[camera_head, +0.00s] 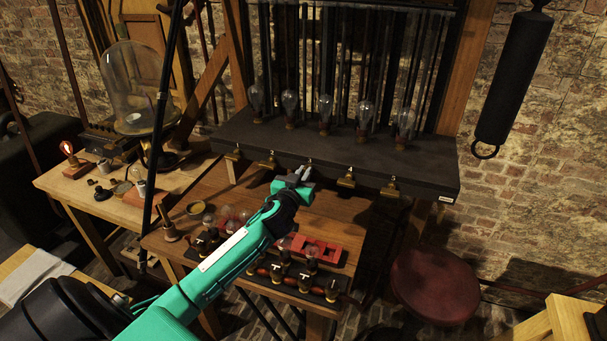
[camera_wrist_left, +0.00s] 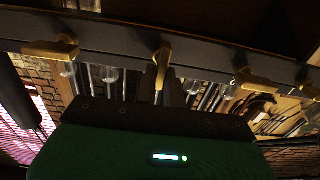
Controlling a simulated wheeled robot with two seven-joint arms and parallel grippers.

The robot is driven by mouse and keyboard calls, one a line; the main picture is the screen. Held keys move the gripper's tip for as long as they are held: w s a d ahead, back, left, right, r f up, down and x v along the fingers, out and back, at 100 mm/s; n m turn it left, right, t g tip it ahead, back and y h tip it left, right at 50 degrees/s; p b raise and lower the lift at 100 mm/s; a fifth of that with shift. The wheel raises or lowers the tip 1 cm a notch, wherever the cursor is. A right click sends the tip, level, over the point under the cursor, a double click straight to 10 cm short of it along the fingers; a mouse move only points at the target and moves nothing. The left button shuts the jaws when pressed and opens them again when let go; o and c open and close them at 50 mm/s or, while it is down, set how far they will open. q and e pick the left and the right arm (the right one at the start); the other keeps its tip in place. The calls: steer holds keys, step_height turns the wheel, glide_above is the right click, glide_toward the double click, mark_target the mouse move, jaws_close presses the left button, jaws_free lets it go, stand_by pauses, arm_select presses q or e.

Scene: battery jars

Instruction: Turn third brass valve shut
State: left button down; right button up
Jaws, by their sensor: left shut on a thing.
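Several brass valves hang along the front edge of a black shelf (camera_head: 330,150). The left ones (camera_head: 235,154) and (camera_head: 269,162) and the right ones (camera_head: 347,178) and (camera_head: 391,189) show clearly in the head view. The third valve is mostly hidden there by my left gripper (camera_head: 300,176). In the left wrist view the third valve (camera_wrist_left: 162,62) sits at my left gripper's fingers (camera_wrist_left: 168,85), its lever pointing along them. The neighbouring valves (camera_wrist_left: 52,48) and (camera_wrist_left: 252,83) have levers lying more crosswise. My left gripper is shut on the third valve. My right gripper is out of view.
Glass bulbs (camera_head: 325,110) stand in a row on the shelf. Below my left arm, a wooden bench holds a red rack (camera_head: 318,250) and several small jars. A red stool (camera_head: 435,284) stands at right. A glass dome (camera_head: 130,85) stands at left.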

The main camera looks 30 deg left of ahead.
arm_select(q)
steer(key=shift+m, duration=0.3)
steer(key=m, duration=0.5)
steer(key=shift+w+d+f, duration=0.1)
steer(key=shift+d, duration=0.2)
steer(key=m, duration=0.5)
steer(key=shift+d+f+m, duration=0.2)
steer(key=shift+d+m, duration=0.05)
steer(key=shift+m, duration=0.05)
steer(key=m, duration=0.3)
steer(key=shift+f+m+p, duration=0.2)
steer(key=shift+m+p, duration=0.1)
steer(key=shift+d+f+m, duration=0.1)
steer(key=shift+f+m, duration=0.1)
steer(key=shift+m, duration=1.6)
steer(key=c, duration=1.5)
jaws_free()
